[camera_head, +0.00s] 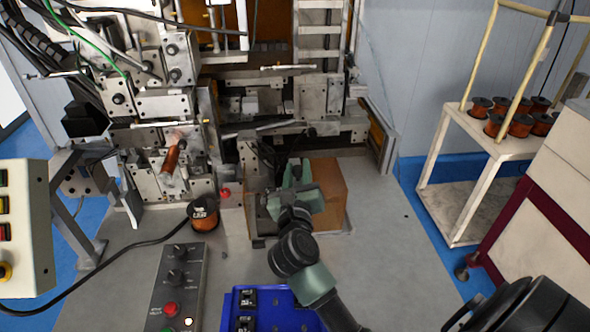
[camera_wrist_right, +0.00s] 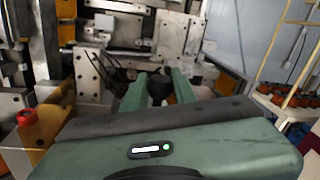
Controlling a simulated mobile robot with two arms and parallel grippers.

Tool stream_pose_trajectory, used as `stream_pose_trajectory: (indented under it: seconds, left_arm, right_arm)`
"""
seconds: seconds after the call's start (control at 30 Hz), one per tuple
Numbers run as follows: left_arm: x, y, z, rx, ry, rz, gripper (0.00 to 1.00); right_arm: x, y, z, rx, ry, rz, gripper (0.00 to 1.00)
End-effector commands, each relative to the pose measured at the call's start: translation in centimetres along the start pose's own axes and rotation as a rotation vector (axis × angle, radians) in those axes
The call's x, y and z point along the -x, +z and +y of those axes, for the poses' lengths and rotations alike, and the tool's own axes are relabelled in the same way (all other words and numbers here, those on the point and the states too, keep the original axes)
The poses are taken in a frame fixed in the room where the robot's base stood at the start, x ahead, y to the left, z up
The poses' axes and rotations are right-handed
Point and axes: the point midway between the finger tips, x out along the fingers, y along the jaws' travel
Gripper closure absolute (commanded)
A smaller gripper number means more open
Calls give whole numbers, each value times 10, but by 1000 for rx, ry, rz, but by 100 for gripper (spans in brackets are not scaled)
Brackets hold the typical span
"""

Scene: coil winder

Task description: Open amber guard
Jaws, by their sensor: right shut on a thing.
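The amber guard (camera_head: 334,190) is a see-through orange-brown box low on the front of the coil winder, in the middle of the head view. My right gripper (camera_head: 298,170) reaches over it from the front. In the right wrist view its two green fingers (camera_wrist_right: 158,88) are closed on a dark round knob (camera_wrist_right: 160,90). The knob's join to the guard is hidden. The gripper body and wrist cover part of the guard. My left gripper is not in view.
The coil winder (camera_head: 165,105) stands behind. A copper spool (camera_head: 204,214) sits left of the guard. A control box (camera_head: 176,285) and a blue tray (camera_head: 232,314) lie in front. A cart (camera_head: 476,140) with several spools stands right. Bare bench shows right of my arm.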

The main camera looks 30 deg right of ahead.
Motion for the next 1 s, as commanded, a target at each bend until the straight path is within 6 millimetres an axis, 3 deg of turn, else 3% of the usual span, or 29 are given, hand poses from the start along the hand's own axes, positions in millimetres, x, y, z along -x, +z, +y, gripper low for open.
stream_pose_trajectory:
  seconds: [0.03,0.07,0.13,0.5,1.0]
  left_arm:
    - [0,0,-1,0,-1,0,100]
    - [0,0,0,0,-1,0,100]
    - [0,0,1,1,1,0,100]
    - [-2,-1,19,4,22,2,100]
    - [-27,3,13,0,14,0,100]
  right_arm:
    - [0,0,0,-1,1,0,100]
    - [0,0,0,-1,1,-1,68]
    - [0,0,0,-1,1,-1,51]
    - [4,-1,1,-1,2,0,51]
    - [75,-2,2,0,1,0,51]
